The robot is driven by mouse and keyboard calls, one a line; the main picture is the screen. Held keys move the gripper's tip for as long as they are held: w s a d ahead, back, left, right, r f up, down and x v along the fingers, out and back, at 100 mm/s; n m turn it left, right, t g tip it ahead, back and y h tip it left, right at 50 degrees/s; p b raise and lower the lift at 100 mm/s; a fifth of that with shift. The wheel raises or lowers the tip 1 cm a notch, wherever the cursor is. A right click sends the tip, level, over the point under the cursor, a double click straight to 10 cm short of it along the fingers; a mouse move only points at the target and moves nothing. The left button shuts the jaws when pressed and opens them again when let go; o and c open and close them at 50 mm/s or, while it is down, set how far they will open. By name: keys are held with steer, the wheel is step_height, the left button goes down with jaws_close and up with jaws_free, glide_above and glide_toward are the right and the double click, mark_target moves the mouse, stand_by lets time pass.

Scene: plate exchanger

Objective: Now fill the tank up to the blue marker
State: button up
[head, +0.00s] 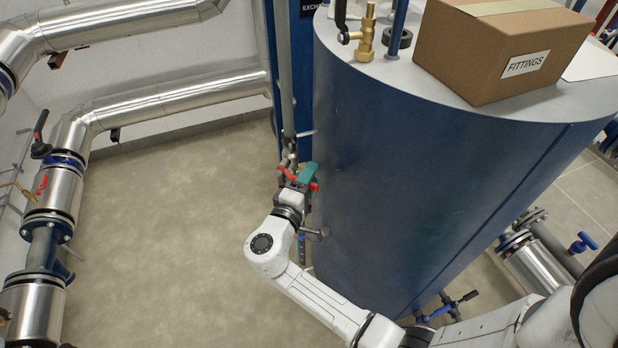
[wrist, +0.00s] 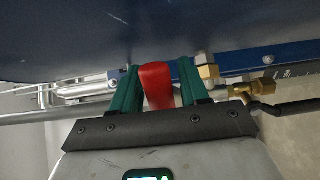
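A large blue cylindrical tank (head: 400,170) with a grey top fills the middle right of the head view. My gripper (head: 302,176) is low at the tank's left side, by a vertical pipe with valve fittings. In the wrist view, the green fingers of my gripper (wrist: 160,85) stand on both sides of a red valve handle (wrist: 157,86). The handle fills nearly all the space between them, and the fingers look shut on it. The red handle also shows beside the green fingers in the head view (head: 284,172). I cannot make out a blue marker or a water level.
A cardboard box labelled FITTINGS (head: 500,45) and a brass valve (head: 366,35) are on the tank top. Silver pipes (head: 170,98) run along the left wall, with a flanged valve line (head: 50,200) at far left. The floor (head: 170,220) left of my arm is clear.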

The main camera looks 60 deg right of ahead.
jaws_close()
stand_by(0.5)
